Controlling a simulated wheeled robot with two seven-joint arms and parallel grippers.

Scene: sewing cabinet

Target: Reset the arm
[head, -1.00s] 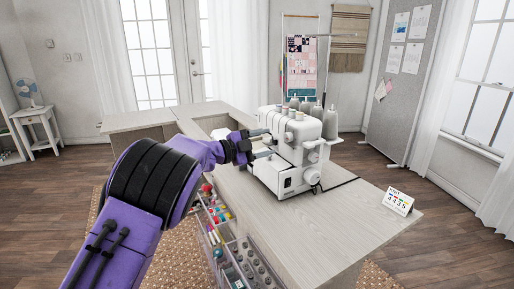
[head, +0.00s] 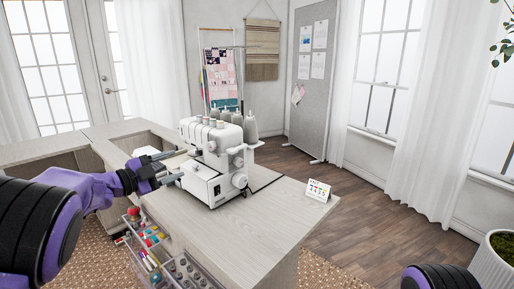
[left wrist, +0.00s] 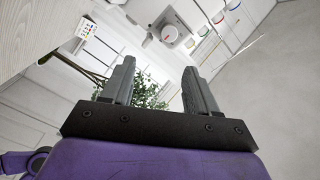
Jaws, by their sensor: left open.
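My left gripper (head: 160,168) is at the left side of the white serger sewing machine (head: 203,185), in front of its left face in the head view. Its two grey fingers are apart with nothing between them. I cannot tell whether they touch the machine. In the left wrist view the open fingers (left wrist: 158,88) show empty, with the room tilted behind them. Part of my right arm (head: 440,278) shows at the bottom right of the head view, but its gripper is out of view.
The machine stands on a pale wood cabinet (head: 240,225). A small card sign (head: 318,190) stands near its right end. Open drawers with thread spools (head: 150,245) stick out below the left edge. A potted plant (head: 495,262) is at the right.

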